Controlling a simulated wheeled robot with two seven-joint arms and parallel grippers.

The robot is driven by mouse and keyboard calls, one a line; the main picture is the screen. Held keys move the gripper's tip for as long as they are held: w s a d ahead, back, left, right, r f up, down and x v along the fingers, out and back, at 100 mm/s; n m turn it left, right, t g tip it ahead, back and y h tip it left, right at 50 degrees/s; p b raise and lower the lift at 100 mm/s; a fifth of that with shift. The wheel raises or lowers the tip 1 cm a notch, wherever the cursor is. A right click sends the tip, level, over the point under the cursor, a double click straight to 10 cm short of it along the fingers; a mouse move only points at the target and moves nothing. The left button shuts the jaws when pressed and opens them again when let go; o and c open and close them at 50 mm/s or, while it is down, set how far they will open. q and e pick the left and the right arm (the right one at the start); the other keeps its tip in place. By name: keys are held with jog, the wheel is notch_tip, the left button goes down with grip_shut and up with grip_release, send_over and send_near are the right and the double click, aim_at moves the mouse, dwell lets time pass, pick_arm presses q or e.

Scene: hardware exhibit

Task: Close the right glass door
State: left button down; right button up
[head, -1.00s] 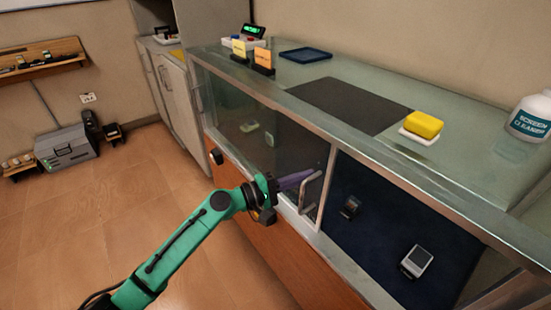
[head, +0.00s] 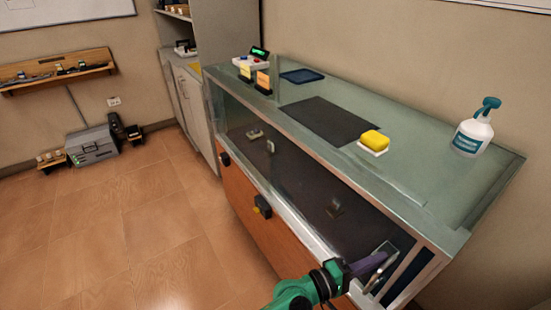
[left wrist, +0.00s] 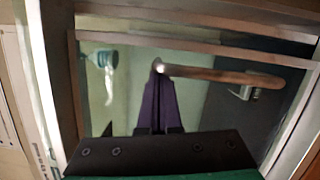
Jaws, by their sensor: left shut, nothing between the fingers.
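The right glass door is a framed sliding pane in the front of the glass display case, with a metal bar handle (head: 379,272) near its right edge. A narrow dark blue strip (head: 408,264) shows between the door's edge and the case's right corner post. My left gripper (head: 369,262), with purple fingers, is shut and empty beside the handle. In the left wrist view, its closed fingertips (left wrist: 158,72) meet the left end of the handle (left wrist: 225,76); contact is not certain. My right gripper is not in view.
The case top (head: 420,155) holds a black mat (head: 331,119), a yellow sponge (head: 374,139), a spray bottle (head: 473,135) and a blue tray (head: 302,76). Small devices sit inside the case.

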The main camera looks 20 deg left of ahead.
aim_at(403, 268)
pick_arm(q)
jog(key=shift+s+d+p, duration=0.3)
jog(key=shift+s+d, duration=0.6)
jog(key=shift+d, duration=0.15)
jog(key=shift+s+d, duration=0.3)
jog(key=shift+d, duration=0.1)
jog(key=shift+f, duration=0.1)
